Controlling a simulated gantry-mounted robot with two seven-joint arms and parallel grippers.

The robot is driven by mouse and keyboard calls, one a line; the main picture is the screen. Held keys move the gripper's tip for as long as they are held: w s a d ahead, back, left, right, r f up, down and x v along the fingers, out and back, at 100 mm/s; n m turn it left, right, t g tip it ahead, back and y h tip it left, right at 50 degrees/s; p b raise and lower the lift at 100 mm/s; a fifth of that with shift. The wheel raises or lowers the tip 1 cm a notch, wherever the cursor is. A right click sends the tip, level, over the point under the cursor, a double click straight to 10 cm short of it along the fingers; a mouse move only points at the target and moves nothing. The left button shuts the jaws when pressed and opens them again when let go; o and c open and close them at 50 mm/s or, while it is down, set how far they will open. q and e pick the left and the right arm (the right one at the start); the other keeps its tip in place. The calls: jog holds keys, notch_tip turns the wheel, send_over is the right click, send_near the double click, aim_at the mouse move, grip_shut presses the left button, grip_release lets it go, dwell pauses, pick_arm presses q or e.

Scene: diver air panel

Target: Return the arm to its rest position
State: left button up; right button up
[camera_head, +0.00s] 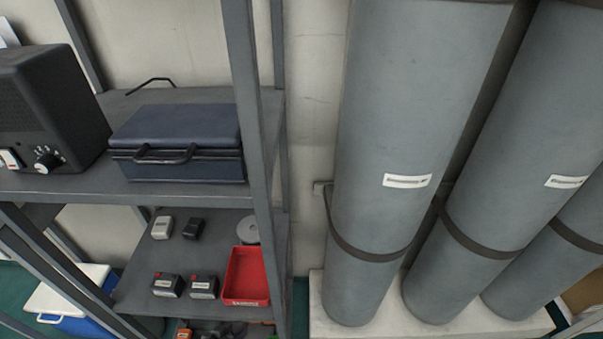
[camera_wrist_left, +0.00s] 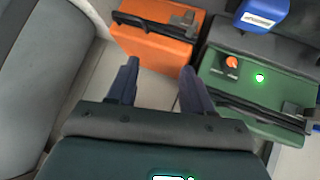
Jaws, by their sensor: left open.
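My left gripper (camera_wrist_left: 158,70) shows in the left wrist view with its two dark fingers spread apart and nothing between them. An orange case (camera_wrist_left: 155,45) lies beyond the fingertips, and a green case (camera_wrist_left: 250,85) with an orange knob and a lit green lamp lies to their right. Whether the fingers touch anything is hard to tell, but I see a gap to both cases. I cannot make out either gripper in the head view. My right gripper shows in no view.
A grey shelf rack (camera_head: 262,150) holds a blue case (camera_head: 180,130), a black radio-like box (camera_head: 50,110) and a red tray (camera_head: 247,275). Tall grey cylinders (camera_head: 400,120) stand strapped at the right. A blue object (camera_wrist_left: 262,14) sits by the green case.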

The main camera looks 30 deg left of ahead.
pick_arm(q)
jog(key=s+d+r+m+g+p, duration=0.15)
jog(key=s+d+r, duration=0.3)
jog(key=r, duration=0.45)
jog(key=s+d+r+m+g, duration=0.25)
jog(key=d+r, duration=0.25)
jog(key=r, duration=0.4)
jog(key=s+d+r+m+g, duration=0.2)
jog(key=s+d+r, duration=0.25)
jog(key=r, duration=0.35)
notch_tip(320, 180, up, 68)
jog(key=w+p, duration=0.1)
jog(key=p, duration=6.7)
jog(key=shift+d, duration=0.3)
jog(key=shift+f, duration=0.1)
